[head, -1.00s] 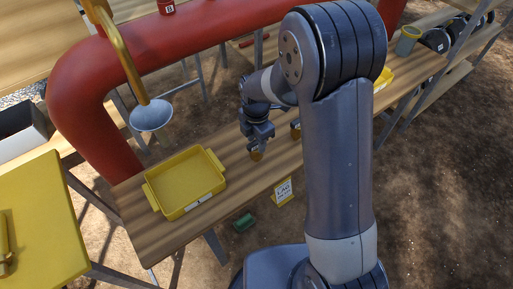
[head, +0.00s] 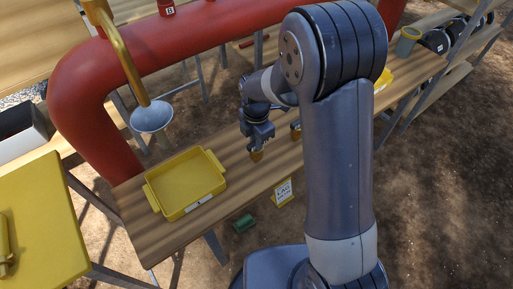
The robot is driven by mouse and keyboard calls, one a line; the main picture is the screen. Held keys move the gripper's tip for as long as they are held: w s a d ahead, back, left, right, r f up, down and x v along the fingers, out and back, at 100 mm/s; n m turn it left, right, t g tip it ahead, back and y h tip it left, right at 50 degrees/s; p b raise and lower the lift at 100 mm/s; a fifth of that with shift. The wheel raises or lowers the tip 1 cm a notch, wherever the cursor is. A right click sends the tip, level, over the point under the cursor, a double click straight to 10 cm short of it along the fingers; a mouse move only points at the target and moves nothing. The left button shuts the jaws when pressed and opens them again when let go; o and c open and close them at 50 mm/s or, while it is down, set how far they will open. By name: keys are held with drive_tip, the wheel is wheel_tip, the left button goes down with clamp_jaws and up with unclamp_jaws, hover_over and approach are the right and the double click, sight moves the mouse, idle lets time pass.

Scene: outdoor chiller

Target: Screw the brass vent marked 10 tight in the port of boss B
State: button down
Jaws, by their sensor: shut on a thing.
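My gripper (head: 257,146) points down over the wooden bench and is shut on a small brass vent (head: 256,155) at the bench's front part. The mark on the vent is too small to read. It cannot be told whether the vent touches the bench. A second brass piece (head: 295,131) stands just to the right, partly hidden by my arm. Boss B (head: 168,8), a red stub with a white B label, sits on top of the red pipe at the top of the view. Its port opening is cut off by the frame edge.
A yellow tray (head: 150,197) stands on the bench (head: 135,228) to the left. A brass pipe with a grey funnel (head: 152,117) hangs above it. The large red pipe (head: 75,85) runs behind the bench. A small sign (head: 283,192) hangs at the front edge. A green cylinder (head: 243,222) lies below.

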wheel_tip(320, 180, up, 7)
drive_tip(key=p, duration=0.4)
drive_tip(key=shift+f+p, duration=0.15)
drive_tip(key=shift+p, duration=0.15)
drive_tip(key=c, duration=1.8)
unclamp_jaws()
drive_tip(key=shift+c, duration=0.2)
clamp_jaws()
